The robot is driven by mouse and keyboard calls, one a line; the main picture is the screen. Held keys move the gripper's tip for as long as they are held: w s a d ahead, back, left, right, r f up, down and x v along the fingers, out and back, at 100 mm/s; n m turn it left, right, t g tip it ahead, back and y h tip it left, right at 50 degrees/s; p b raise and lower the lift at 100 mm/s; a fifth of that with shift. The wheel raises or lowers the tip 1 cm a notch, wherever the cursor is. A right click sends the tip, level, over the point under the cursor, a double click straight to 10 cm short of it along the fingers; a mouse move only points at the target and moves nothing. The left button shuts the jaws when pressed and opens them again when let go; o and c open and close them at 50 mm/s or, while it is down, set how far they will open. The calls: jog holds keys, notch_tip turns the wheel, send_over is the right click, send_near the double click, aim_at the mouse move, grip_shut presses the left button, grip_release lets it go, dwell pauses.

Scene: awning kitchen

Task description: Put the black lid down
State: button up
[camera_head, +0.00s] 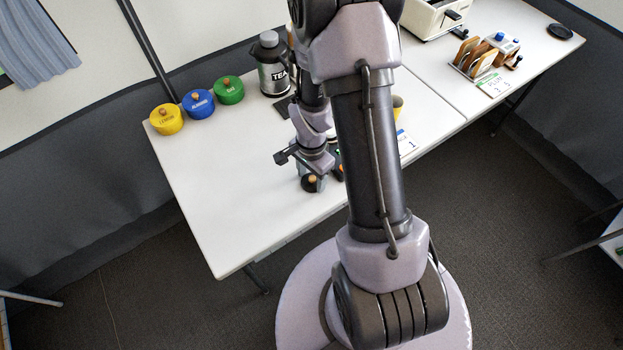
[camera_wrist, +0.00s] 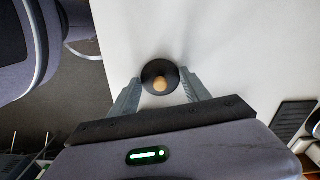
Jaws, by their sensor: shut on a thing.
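The black lid (camera_wrist: 147,73) is round with a light wooden knob. In the wrist view it sits between the two fingers of my gripper (camera_wrist: 160,88), which are closed on it. It is over or on the white table near the front edge; I cannot tell whether it touches the top. In the head view the lid (camera_head: 308,184) shows just below my gripper (camera_head: 314,176), close to the table's front edge. My arm hides part of the area right of it.
Yellow (camera_head: 167,119), blue (camera_head: 198,104) and green (camera_head: 229,90) lidded tins stand at the table's back left. A TEA canister (camera_head: 272,66) stands behind my gripper. A toaster (camera_head: 437,16) and a wooden rack (camera_head: 476,56) are farther right. The white table (camera_head: 215,165) is clear left of my gripper.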

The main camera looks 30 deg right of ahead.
jog(key=shift+f, duration=0.1)
jog(key=o, duration=1.3)
notch_tip(320, 180, up, 12)
jog(key=p, duration=0.5)
notch_tip(320, 180, up, 11)
jog(key=n+t, duration=0.2)
jog(key=n, duration=0.1)
send_over(311, 178)
jog(key=a, duration=0.4)
jog(key=s+a+r+n+t, duration=0.1)
jog(key=s+a+r+n, duration=0.1)
jog(key=r, duration=0.3)
jog(key=s+a+r+n+t+y, duration=0.1)
jog(key=s+a+r+n, duration=0.2)
jog(key=s+a+r, duration=0.2)
jog(key=s+a+r+n+t+y, duration=0.1)
jog(key=s+a+r+n, duration=0.2)
jog(key=s+r, duration=0.1)
jog(key=shift+s+a+r+t, duration=0.1)
jog(key=shift+s+r+t, duration=0.1)
jog(key=shift+r, duration=0.15)
jog(key=shift+s+a+r+t, duration=0.1)
jog(key=shift+r+t, duration=0.1)
jog(key=shift+r, duration=0.1)
